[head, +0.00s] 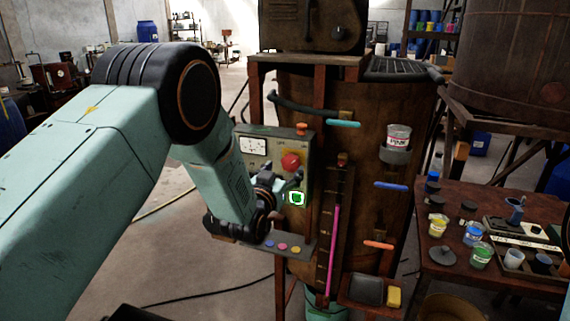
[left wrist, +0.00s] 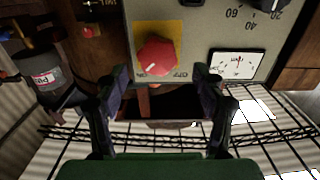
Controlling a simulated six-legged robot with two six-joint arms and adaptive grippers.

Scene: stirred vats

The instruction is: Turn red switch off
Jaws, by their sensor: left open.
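The red switch (head: 291,162) is a knob on a yellow plate on the grey control box (head: 252,173). My left gripper (head: 292,182) is open and empty, just below the knob in the head view. In the left wrist view its two fingers (left wrist: 163,82) are spread wide, the knob lying ahead between and beyond their tips. I see no contact. My right gripper is not in view.
A red table (head: 455,197) with paint pots is farther right. Open floor lies to the left.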

